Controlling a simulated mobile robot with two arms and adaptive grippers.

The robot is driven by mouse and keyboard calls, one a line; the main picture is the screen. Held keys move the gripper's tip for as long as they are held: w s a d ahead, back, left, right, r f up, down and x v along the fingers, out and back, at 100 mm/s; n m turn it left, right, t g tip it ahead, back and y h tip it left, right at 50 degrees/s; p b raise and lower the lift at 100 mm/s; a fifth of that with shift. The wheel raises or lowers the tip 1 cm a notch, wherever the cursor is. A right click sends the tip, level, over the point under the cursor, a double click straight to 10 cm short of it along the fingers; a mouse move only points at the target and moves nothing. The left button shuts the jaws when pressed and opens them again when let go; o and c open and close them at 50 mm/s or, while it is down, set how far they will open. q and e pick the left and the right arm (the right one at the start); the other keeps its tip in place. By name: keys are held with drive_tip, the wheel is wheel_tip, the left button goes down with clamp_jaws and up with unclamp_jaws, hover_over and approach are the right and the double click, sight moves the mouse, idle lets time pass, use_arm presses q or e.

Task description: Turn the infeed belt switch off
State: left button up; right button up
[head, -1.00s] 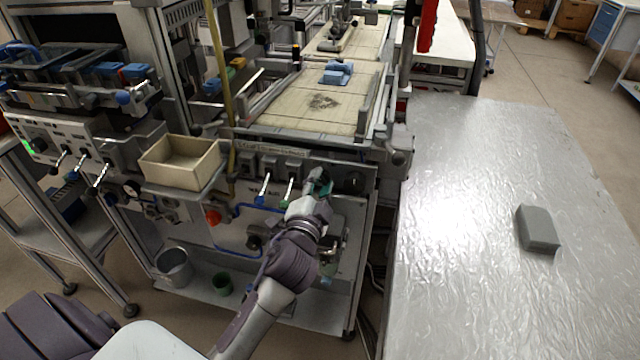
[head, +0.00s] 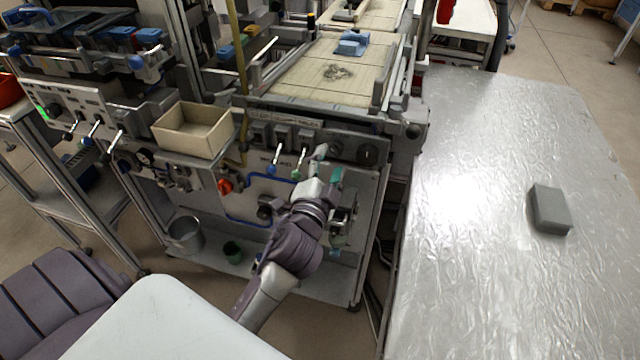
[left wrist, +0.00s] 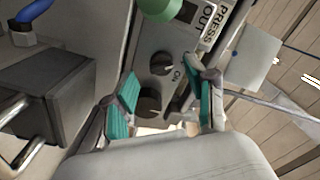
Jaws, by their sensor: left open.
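The front panel of the belt machine carries two dark round knobs, a left one (head: 337,148) and a right one (head: 368,154). In the left wrist view they show as an upper knob (left wrist: 161,63) and a lower knob (left wrist: 148,103), with "ON" lettering nearby. I cannot read which one is labelled infeed belt. My left gripper (head: 328,166) is open and empty in front of the panel, just below the left knob. In the left wrist view its teal-padded fingers (left wrist: 165,100) stand apart, with the lower knob seen between them. My right gripper is not in view.
A blue-tipped lever (head: 272,167) and a green-tipped lever (head: 297,173) hang left of the knobs. A beige bin (head: 193,131) sits further left. The belt (head: 310,78) carries a blue part (head: 352,43). A metal table (head: 470,250) with a grey block (head: 550,209) stands right.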

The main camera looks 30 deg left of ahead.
use_arm(q)
drive_tip(key=v, duration=0.9)
